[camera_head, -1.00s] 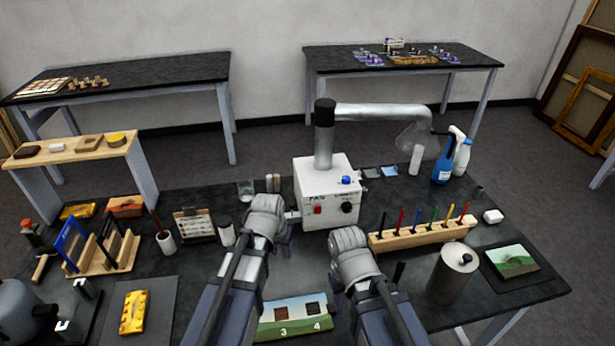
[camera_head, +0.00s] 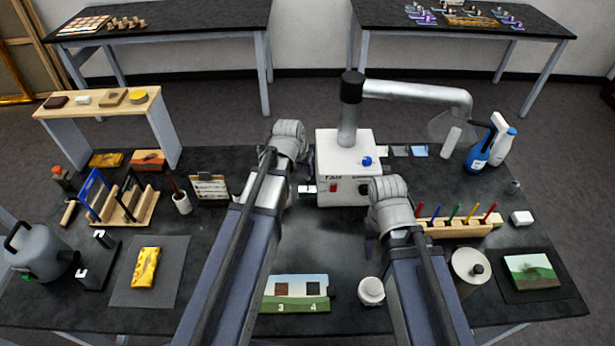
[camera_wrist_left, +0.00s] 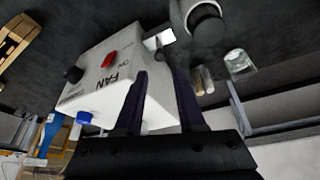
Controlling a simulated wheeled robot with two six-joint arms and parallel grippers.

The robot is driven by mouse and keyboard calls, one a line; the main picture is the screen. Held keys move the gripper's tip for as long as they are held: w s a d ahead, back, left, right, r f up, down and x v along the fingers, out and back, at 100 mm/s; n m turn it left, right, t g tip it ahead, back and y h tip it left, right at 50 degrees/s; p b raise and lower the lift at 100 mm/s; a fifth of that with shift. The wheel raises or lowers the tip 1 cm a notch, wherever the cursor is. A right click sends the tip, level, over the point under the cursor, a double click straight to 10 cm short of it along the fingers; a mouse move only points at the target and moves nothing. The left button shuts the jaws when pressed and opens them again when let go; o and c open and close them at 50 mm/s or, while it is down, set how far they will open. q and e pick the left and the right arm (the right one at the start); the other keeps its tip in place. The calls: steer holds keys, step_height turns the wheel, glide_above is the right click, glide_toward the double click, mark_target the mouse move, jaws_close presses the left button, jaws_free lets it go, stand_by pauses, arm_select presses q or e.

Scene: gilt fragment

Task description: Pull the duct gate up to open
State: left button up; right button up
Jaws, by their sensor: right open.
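The white fan box (camera_head: 343,190) stands mid-table with a black collar (camera_head: 351,87) and a silver duct (camera_head: 415,92) above. It has a red switch (camera_head: 333,188) and a blue knob (camera_head: 367,161); the knob also shows in the left wrist view (camera_wrist_left: 83,118). A small white tab (camera_head: 307,189) sticks out at the box's left side. I cannot tell which part is the duct gate. My left gripper (camera_wrist_left: 161,74) is open and empty, its fingers in front of the box in the left wrist view. My right gripper (camera_head: 371,248) is open, right of the box's front, partly hidden.
A pen rack (camera_head: 460,228) and spray bottles (camera_head: 490,145) stand right of the box. A white-lidded jar (camera_head: 371,291) and a numbered card (camera_head: 295,294) lie near the front. A clipboard stand (camera_head: 210,187) is at left.

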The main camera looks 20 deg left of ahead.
mark_target(308, 179)
arm_select(q)
steer(key=b+x, duration=0.6)
steer(key=x, duration=0.1)
steer(key=shift+f, duration=0.15)
jaws_close()
stand_by(1.3)
